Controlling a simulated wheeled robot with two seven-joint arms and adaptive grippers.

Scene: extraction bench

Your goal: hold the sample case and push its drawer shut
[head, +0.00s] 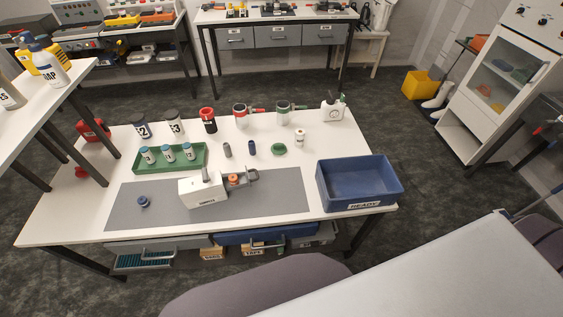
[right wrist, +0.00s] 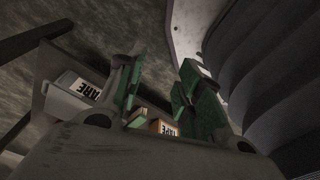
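The white sample case (head: 200,192) sits on the grey mat (head: 145,222) on the white bench, its label facing the front. Its drawer (head: 246,184) stands open, extended to the right, with a grey handle at its right end. An orange round piece (head: 234,178) shows at the drawer, and a dark upright part rises behind the case. My right gripper (right wrist: 160,88) shows in the right wrist view with its green-padded fingers apart and nothing between them. It is away from the case, with boxes on a lower shelf beyond it. My left gripper is in no view.
A blue bin (head: 359,203) stands right of the mat. A green tray (head: 190,167) with several vials is behind the case. A dark blue cap (head: 144,202) lies left on the mat. Bottles and clamps line the back. The mat's front right is clear.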

